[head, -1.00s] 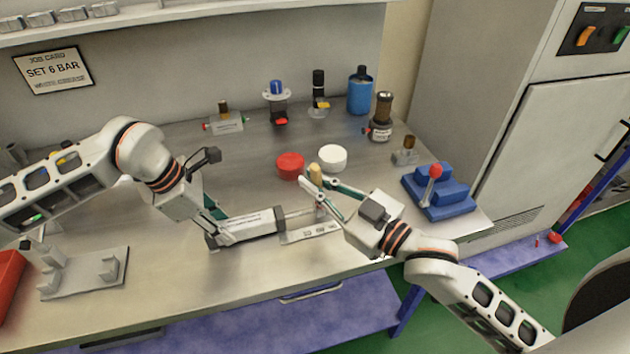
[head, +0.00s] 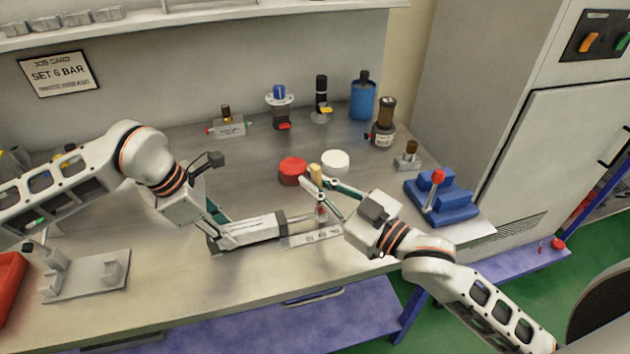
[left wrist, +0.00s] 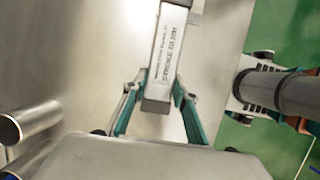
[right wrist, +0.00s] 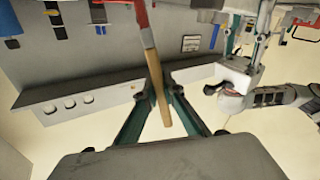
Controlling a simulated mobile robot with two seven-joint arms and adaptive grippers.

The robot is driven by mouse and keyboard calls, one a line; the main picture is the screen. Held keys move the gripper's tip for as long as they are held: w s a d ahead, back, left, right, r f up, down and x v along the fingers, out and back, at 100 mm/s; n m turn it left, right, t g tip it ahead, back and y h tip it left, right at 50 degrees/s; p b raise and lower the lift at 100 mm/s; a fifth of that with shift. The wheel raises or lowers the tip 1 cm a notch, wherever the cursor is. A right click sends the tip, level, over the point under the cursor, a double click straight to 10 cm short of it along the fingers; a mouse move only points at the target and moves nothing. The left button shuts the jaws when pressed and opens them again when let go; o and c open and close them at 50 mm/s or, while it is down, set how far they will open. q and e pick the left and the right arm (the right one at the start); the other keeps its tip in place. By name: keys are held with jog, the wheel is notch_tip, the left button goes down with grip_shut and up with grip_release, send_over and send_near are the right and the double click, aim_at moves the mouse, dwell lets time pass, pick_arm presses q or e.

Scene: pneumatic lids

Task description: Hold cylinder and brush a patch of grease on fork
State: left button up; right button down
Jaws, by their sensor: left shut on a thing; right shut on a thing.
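My left gripper (head: 222,232) is shut on the grey pneumatic cylinder (head: 257,229), which lies along the bench front; its label shows in the left wrist view (left wrist: 171,45).
A plate with holes (head: 313,237) lies in front of the rod. A blue block with a red-knobbed lever (head: 443,200) is at right, a grey fixture (head: 88,278) at left.

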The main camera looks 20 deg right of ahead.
pick_arm(q)
jog(key=shift+s+f, duration=0.15)
jog(key=shift+f, duration=0.05)
pick_arm(e)
jog(key=shift+s, duration=0.35)
jog(key=shift+s, duration=0.15)
jog(key=shift+s, duration=0.35)
jog(key=shift+w, duration=0.1)
jog(key=shift+w+f, duration=0.1)
jog(key=shift+w, duration=0.3)
jog(key=shift+w, duration=0.15)
jog(key=shift+w, duration=0.4)
jog(key=shift+s, duration=0.2)
